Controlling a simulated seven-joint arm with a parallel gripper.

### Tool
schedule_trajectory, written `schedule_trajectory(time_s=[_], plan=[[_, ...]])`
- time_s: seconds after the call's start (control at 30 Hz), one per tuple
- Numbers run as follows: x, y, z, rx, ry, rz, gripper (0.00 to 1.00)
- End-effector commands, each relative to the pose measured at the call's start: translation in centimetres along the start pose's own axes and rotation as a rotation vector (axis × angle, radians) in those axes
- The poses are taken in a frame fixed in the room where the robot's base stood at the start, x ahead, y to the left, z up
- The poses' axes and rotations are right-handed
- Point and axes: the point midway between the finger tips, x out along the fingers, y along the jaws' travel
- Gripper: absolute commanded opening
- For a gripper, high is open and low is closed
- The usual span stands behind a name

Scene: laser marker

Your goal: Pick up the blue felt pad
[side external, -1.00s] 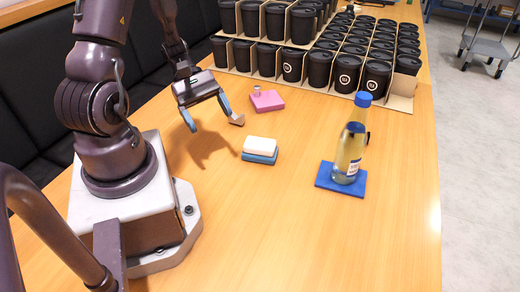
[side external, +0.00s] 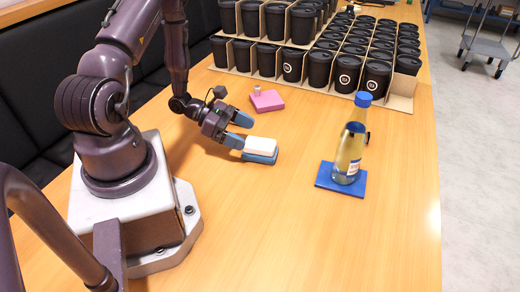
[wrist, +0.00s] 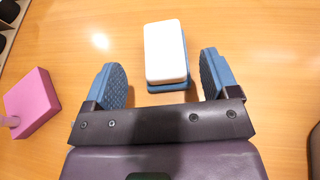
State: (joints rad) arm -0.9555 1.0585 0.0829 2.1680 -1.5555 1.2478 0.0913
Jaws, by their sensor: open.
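A white block (side external: 257,144) lies flat on a slightly larger blue pad (side external: 261,158) on the table. In the wrist view the white block (wrist: 166,50) covers most of the blue pad (wrist: 168,87), whose edges show at the right and bottom. A thin, flat blue mat (side external: 330,184) lies farther right under a bottle (side external: 349,152). My gripper (side external: 245,132) is open and low, just left of the white block and blue pad. In the wrist view its blue fingers stand on either side of the stack, apart from it, with the stack between and beyond them.
A pink block (side external: 267,100) with a small object on top lies behind the stack; it also shows in the wrist view (wrist: 36,104). A cardboard tray (side external: 400,103) with many black cups fills the back. The table in front is clear.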

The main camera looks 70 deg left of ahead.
Motion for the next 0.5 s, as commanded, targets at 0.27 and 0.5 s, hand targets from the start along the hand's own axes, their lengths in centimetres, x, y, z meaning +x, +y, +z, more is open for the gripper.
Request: schedule_trajectory(time_s=[0.27,0.5], plan=[[2.9,-0.3,-0.4,-0.002,-0.001,-0.005,0.81],[5.5,-0.3,-0.5,0.001,-0.001,-0.002,0.81]])
